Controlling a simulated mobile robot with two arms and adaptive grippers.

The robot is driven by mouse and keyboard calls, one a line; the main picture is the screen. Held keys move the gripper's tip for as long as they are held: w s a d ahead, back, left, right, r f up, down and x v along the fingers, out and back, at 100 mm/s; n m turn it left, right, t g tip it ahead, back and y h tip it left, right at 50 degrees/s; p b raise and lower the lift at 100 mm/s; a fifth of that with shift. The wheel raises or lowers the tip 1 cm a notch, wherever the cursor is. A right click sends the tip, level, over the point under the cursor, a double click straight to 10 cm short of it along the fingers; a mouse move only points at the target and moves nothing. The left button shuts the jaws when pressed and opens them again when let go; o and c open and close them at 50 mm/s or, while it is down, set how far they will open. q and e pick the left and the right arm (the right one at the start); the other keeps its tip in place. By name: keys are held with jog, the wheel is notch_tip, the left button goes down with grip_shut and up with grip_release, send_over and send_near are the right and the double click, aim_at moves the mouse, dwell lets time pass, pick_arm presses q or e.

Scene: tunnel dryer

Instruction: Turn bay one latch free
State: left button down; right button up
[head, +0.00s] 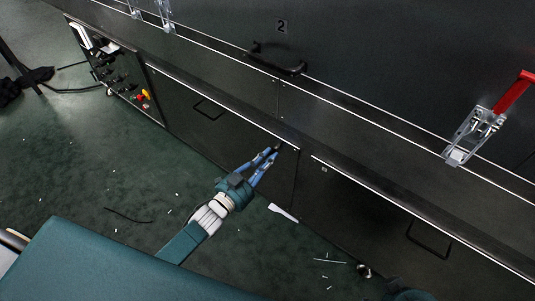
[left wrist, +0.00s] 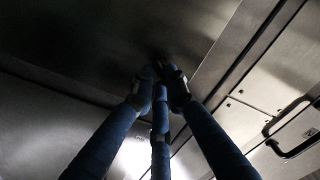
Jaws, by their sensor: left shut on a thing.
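My left gripper (head: 273,153) reaches in from lower left to the top edge of the dark lower panel (head: 230,137). Its blue fingers are closed around a small dark piece (head: 279,146), which looks like the latch. The fingertips hide most of it, so its turn angle cannot be told. In the left wrist view the fingers (left wrist: 163,77) meet at the same dark piece, against the dark metal front. My right gripper's fingers do not show.
A clamp with a red handle (head: 515,91) stands at the right. A black door handle (head: 276,58) sits below the number 2. A control panel (head: 115,73) with buttons is at upper left. White scraps (head: 283,212) litter the green floor.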

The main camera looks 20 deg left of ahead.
pick_arm(q)
jog(key=shift+n+p, duration=1.15)
jog(key=shift+n, duration=2.35)
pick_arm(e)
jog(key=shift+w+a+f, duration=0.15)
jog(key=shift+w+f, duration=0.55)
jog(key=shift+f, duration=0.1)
pick_arm(q)
jog(key=c, duration=1.7)
grip_release()
jog(key=shift+c, duration=0.2)
jog(key=v, duration=1.2)
